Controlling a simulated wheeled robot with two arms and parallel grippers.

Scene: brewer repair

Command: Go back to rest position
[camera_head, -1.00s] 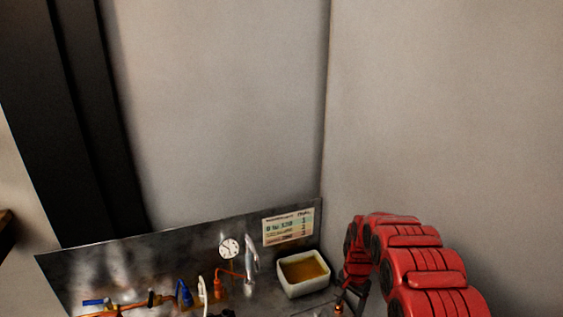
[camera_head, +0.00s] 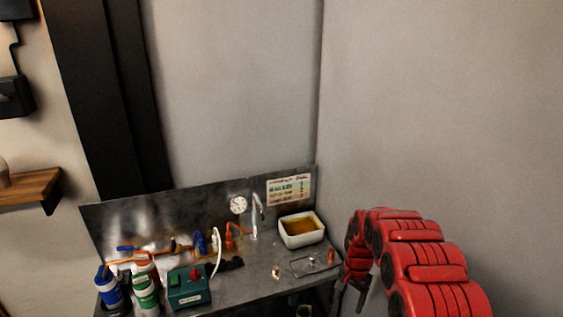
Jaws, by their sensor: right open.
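My right arm, red and segmented, comes in from the lower right and bends down at the right end of the metal workbench (camera_head: 245,280). My right gripper (camera_head: 348,298) hangs at its end, dark and pointing down beside the bench's right edge. Its fingers look apart and nothing shows between them. It is clear of the things on the bench. My left gripper is not in view.
On the bench are a white basin with brown liquid (camera_head: 302,231), a faucet (camera_head: 256,220), a gauge (camera_head: 238,205), a green box (camera_head: 190,287) and several bottles (camera_head: 146,290). A wooden shelf (camera_head: 30,188) is at left. Walls stand behind.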

